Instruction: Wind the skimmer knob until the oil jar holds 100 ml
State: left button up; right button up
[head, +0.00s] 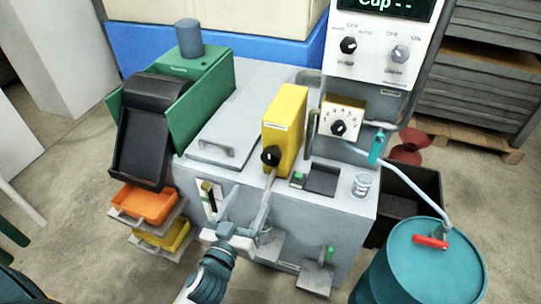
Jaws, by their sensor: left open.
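The yellow skimmer box (285,128) stands upright on the grey machine top, with a black knob (271,156) low on its front face. A pale spout reaches down from just below the knob, partly lost behind my gripper. My left gripper (248,196) comes up from the bottom, in front of the machine's front face. Its two fingers are spread, with nothing seen between them, and point up toward the knob, apart from it in the picture. A small clear jar (266,234), likely the oil jar, stands low behind the right finger, partly hidden; its level cannot be read.
A clear cup (361,186) with markings stands on the machine's right edge. The control panel (375,50) shows "Cup --" above two knobs. A cream dial box (342,118), a teal drum (425,265) and orange (148,203) and yellow trays flank the machine.

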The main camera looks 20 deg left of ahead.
aim_at(269, 159)
pick_arm(q)
jog(key=w+p, duration=0.1)
jog(key=w, duration=0.6)
jog(key=w+p, duration=0.1)
jog(key=w, duration=0.6)
jog(key=shift+w+d+r, duration=0.1)
jog(key=shift+w+d, duration=0.05)
jog(key=shift+d, duration=0.05)
jog(key=shift+w, duration=0.8)
jog(key=c, duration=1.1)
jog(key=shift+o, duration=0.3)
pick_arm(e)
jog(key=shift+w+a+r+t, duration=0.4)
jog(key=shift+w+a, duration=0.1)
jog(key=shift+a, duration=0.1)
jog(key=shift+w+a+r+t, duration=0.4)
jog(key=shift+w+a, duration=0.1)
jog(key=shift+a, duration=0.1)
